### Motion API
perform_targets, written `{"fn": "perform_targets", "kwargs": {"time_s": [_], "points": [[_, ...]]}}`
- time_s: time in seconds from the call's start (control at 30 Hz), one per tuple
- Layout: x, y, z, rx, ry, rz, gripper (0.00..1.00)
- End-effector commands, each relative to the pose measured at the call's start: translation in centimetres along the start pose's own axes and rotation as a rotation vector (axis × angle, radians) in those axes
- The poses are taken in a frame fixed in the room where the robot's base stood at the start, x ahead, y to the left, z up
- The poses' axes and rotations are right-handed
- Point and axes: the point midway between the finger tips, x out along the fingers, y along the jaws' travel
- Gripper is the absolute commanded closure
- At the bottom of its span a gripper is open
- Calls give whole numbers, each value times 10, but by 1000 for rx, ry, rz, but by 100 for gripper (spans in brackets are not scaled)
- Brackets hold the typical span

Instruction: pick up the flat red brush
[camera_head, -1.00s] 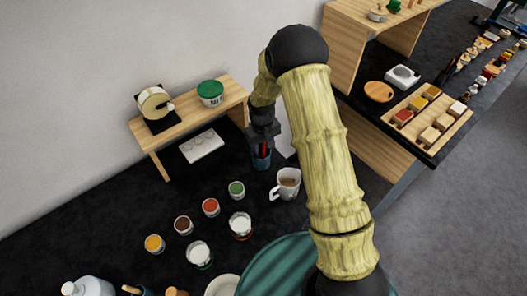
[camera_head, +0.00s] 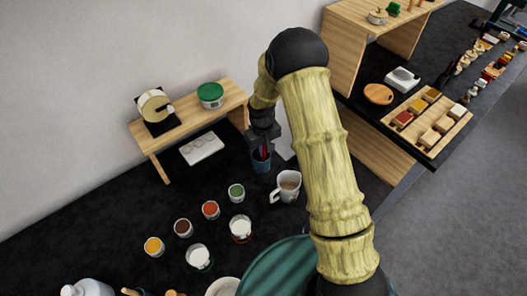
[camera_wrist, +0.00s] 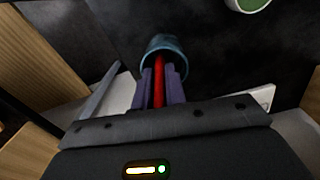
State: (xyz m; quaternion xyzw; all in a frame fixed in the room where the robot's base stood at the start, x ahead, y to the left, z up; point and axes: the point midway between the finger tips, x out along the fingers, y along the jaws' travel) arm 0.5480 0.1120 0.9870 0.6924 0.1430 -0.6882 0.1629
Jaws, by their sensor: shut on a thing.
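The flat red brush (camera_wrist: 159,82) shows in the wrist view as a red handle between the two purple-grey fingers of my gripper (camera_wrist: 161,82). Its lower end runs into a blue cup (camera_wrist: 164,43). My gripper is shut on the handle, just over the cup's mouth. In the head view my gripper (camera_head: 262,146) is at the cup (camera_head: 261,161), right of the small wooden shelf, and only a little red shows there. The brush head is hidden.
A mug (camera_head: 287,186) stands close right of the cup. Several paint jars (camera_head: 210,210) stand in front. A larger wooden stand (camera_head: 345,55) is at the right.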

Motion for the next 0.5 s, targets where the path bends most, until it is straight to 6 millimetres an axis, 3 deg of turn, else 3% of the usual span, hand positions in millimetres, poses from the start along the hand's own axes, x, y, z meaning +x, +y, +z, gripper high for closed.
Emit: {"fn": "perform_targets", "kwargs": {"time_s": [0.27, 0.5], "points": [[-22, 1, -1, 0, 5, 1, 100], [-75, 2, -2, 1, 9, 1, 100]]}}
